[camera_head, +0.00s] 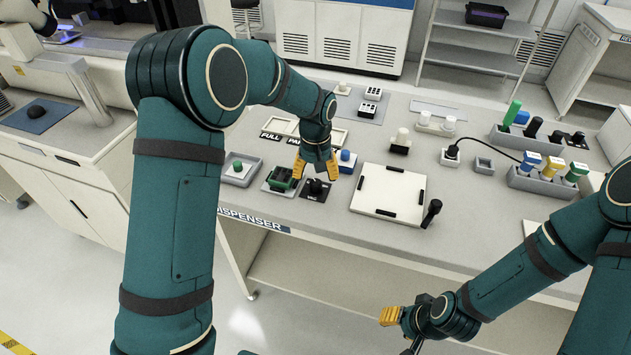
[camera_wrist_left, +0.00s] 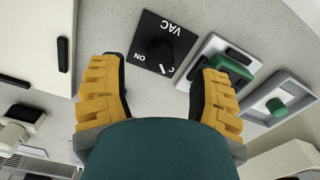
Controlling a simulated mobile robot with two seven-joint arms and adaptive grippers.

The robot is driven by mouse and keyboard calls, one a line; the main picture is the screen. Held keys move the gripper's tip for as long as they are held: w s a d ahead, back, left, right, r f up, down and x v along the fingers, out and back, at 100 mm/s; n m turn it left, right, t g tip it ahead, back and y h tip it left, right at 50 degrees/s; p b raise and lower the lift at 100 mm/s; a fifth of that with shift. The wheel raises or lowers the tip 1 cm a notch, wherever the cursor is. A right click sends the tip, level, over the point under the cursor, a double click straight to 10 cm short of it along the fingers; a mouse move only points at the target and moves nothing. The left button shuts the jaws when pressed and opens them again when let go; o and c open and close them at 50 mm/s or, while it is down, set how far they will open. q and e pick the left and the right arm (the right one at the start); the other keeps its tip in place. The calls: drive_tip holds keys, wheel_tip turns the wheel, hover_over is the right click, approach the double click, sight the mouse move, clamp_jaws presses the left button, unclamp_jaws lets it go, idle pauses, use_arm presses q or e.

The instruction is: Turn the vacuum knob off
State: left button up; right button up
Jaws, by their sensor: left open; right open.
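The vacuum knob (camera_head: 316,187) is a round black knob on a black square plate lettered VAC, on the grey bench. In the left wrist view the knob (camera_wrist_left: 159,51) sits on its plate, with ON lettered beside it and a small white mark near its edge. Which way it points is hard to tell. My left gripper (camera_head: 316,171) is open, its yellow fingers spread above the knob plate. In the left wrist view the fingers (camera_wrist_left: 160,72) frame the plate from both sides, apart from the knob. My right gripper (camera_head: 391,316) is open, low in front of the bench, partly hidden.
A green device (camera_head: 280,178) and a tray with a green knob (camera_head: 238,168) stand left of the knob. A blue-topped block (camera_head: 346,158) stands close behind. A white board (camera_head: 388,190) lies to the right, with a black handle (camera_head: 432,212) at its corner.

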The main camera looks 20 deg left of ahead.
sight(315, 182)
use_arm(q)
wheel_tip(315, 182, up, 8)
idle(0.7)
